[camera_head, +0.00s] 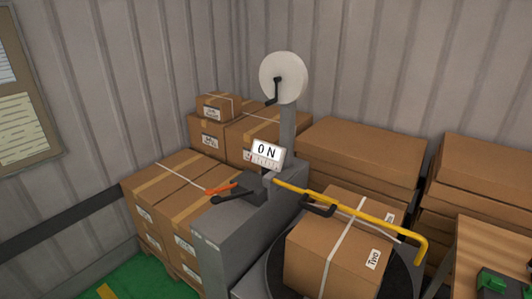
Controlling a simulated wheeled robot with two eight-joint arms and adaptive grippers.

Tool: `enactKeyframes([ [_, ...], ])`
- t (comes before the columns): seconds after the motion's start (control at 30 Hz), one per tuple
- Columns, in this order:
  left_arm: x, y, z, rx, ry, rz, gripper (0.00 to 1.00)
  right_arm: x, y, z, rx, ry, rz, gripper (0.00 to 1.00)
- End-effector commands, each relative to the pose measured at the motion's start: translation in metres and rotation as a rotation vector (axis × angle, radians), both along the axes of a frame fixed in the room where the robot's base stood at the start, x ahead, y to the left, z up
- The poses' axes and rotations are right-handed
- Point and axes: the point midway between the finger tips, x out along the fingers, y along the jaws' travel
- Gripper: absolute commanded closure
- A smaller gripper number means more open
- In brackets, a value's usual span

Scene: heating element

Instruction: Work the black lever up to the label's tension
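A grey strapping machine (225,222) stands in the middle of the view. A black lever (232,195) sticks out to the left from its top, beside an orange-handled lever (222,188). A taped box (325,262) sits on a dark round turntable (274,277), with a white label (373,258) that seems to read "Two". A yellow bar (375,215) with a black handle (318,208) reaches over the box. Neither of my grippers shows.
A white roll (284,78) with a black crank (272,93) tops the machine's post. Stacked cartons (165,205) stand at left, with more (360,150) behind. A wooden table (480,255) at lower right bears green and black items (495,282). Some green floor (145,280) is clear.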

Motion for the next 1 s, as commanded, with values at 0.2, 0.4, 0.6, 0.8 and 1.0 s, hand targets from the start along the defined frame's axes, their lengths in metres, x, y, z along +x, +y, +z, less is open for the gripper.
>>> enactKeyframes([
  [0.2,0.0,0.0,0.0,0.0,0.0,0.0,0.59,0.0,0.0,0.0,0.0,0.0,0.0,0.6],
  [0.4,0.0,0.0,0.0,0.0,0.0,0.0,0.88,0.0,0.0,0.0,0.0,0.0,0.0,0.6],
  [0.6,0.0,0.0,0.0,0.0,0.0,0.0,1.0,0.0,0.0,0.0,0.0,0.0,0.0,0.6],
  [0.8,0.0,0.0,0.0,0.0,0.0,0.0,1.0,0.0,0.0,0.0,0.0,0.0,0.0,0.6],
  [1.0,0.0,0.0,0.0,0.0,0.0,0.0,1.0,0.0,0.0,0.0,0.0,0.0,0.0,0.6],
])
